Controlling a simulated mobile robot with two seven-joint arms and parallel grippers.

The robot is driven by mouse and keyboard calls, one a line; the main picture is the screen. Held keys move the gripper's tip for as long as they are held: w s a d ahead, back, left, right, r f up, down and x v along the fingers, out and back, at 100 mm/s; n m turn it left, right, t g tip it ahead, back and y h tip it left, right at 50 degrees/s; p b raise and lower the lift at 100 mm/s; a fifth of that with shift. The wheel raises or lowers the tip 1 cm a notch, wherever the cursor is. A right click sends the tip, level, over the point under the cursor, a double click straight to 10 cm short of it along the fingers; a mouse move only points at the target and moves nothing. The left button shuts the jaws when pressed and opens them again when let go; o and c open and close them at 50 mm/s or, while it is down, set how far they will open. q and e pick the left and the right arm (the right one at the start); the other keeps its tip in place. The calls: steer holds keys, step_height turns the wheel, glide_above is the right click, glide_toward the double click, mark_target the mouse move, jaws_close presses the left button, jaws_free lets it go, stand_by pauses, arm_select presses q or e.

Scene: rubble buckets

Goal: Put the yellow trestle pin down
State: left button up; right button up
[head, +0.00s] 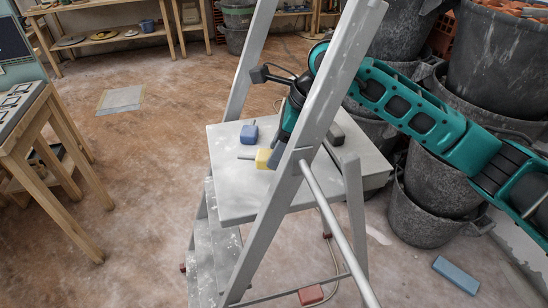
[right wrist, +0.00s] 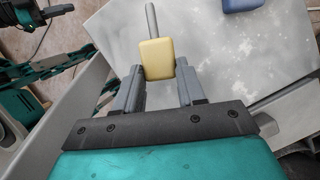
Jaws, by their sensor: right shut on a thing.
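The yellow trestle pin (head: 263,158) has a block-shaped yellow head and a grey peg. It is at the pale platform (head: 228,200) of a stepladder, low over its top; I cannot tell whether it touches. My right gripper (head: 272,160) is shut on the yellow head, partly hidden behind the ladder's grey rail. In the right wrist view the yellow pin (right wrist: 157,58) sits between the two fingertips of my right gripper (right wrist: 160,80), its peg pointing away from me. My left gripper is not in view.
A blue pin (head: 249,133) lies on the platform just behind the yellow one. A dark block (head: 337,134) is at the platform's right side. The ladder's sloping rail (head: 315,110) crosses in front of my right gripper. Stacked dark buckets (head: 430,195) stand on the right. The platform's front left is clear.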

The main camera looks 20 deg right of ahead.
steer(key=shift+a, duration=0.65)
step_height(320, 180, down, 3)
steer(key=shift+f+b, duration=0.2)
steer(key=shift+b, duration=0.75)
steer(key=shift+d+f, duration=0.1)
steer(key=shift+f, duration=0.1)
steer(key=shift+r, duration=0.15)
steer(key=shift+f, duration=0.25)
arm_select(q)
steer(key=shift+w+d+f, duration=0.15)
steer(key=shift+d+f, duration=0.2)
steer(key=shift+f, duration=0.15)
arm_select(e)
steer(key=o, duration=1.2)
steer(key=shift+r, duration=0.1)
steer(key=shift+c, duration=0.2)
